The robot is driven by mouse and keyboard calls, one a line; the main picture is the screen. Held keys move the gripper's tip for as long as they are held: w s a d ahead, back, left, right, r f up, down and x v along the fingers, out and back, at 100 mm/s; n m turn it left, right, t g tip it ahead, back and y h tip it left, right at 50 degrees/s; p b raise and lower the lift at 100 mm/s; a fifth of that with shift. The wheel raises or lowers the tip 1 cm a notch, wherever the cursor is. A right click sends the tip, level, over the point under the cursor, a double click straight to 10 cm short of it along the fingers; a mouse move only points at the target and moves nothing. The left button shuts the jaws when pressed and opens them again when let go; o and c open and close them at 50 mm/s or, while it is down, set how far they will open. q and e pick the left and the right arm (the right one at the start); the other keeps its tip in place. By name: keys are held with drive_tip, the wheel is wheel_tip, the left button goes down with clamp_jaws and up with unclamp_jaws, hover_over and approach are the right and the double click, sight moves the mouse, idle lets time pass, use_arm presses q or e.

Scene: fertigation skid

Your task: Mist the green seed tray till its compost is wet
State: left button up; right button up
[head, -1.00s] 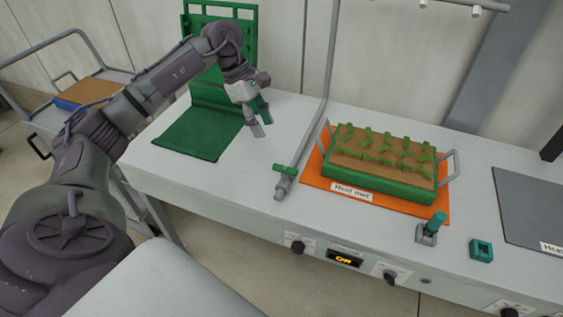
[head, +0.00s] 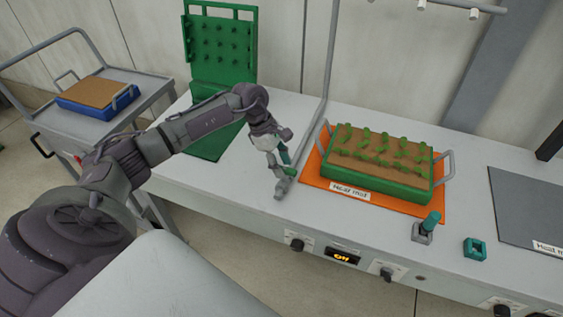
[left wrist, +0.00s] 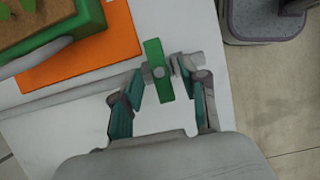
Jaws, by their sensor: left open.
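The green seed tray (head: 390,185) holds light brown compost (head: 378,157) with several seedlings. It sits on the orange heat mat (head: 317,166); part of it shows in the left wrist view (left wrist: 62,40). A grey pipe (head: 329,70) rises beside the mat to an overhead bar with nozzles (head: 421,4). At its lower end is a valve with a green handle (left wrist: 158,70). My left gripper (head: 281,166) is open at this handle, which it partly hides in the head view. In the left wrist view the handle lies between and just ahead of the open fingers (left wrist: 160,88).
A blue tray (head: 98,98) stands on a cart at the left. A green pegboard stand (head: 221,45) is at the back of the bench. A teal-topped lever (head: 430,222), a teal block (head: 475,249) and a grey mat (head: 532,210) lie to the right. Knobs and an orange display (head: 342,256) line the front.

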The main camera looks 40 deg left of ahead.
use_arm(q)
clamp_jaws()
